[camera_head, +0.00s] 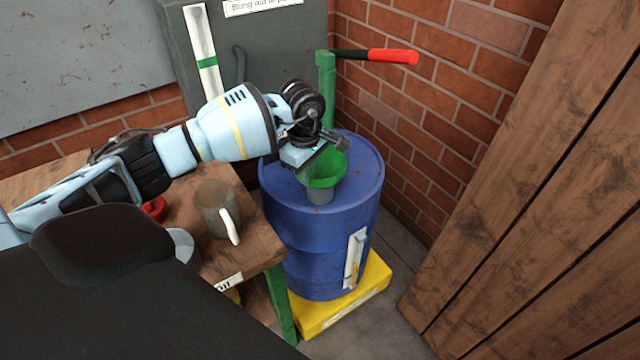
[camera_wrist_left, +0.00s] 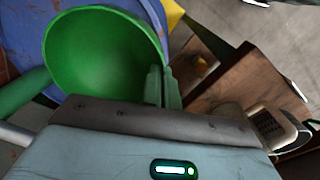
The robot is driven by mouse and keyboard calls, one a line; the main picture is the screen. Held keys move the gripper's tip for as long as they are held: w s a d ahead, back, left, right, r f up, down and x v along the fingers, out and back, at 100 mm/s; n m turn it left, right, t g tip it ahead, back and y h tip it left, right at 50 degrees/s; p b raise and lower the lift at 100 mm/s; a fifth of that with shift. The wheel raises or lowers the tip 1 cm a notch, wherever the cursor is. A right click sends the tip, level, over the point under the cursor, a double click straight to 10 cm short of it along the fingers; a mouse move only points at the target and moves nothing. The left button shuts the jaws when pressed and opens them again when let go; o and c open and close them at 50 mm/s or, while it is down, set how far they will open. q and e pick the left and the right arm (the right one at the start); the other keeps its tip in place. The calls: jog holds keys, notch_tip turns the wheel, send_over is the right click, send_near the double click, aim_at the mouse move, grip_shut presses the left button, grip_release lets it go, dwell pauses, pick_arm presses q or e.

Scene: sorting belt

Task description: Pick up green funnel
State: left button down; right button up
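The green funnel (camera_head: 328,168) is at the top of the blue drum (camera_head: 318,240), above a short grey neck. My left gripper (camera_head: 341,145) is over the drum at the funnel's rim, with its wrist hiding part of the bowl. In the left wrist view the funnel (camera_wrist_left: 105,50) shows its open bowl. The two pale fingers of the left gripper (camera_wrist_left: 162,88) are close together there, one inside the bowl and one outside, with the rim between them. Whether the funnel is clear of the neck cannot be told. My right gripper is not in view.
A wooden table (camera_head: 256,246) at the left holds a mug (camera_head: 217,208) and a red item (camera_head: 154,209). A green post (camera_head: 326,90) with a red-handled lever (camera_head: 392,56) stands behind the drum. The drum is on a yellow base (camera_head: 335,313). A brick wall and wooden planks (camera_head: 540,200) close the right.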

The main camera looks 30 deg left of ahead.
pick_arm(q)
notch_tip(320, 180, up, 10)
dwell(0.6)
dwell(0.4)
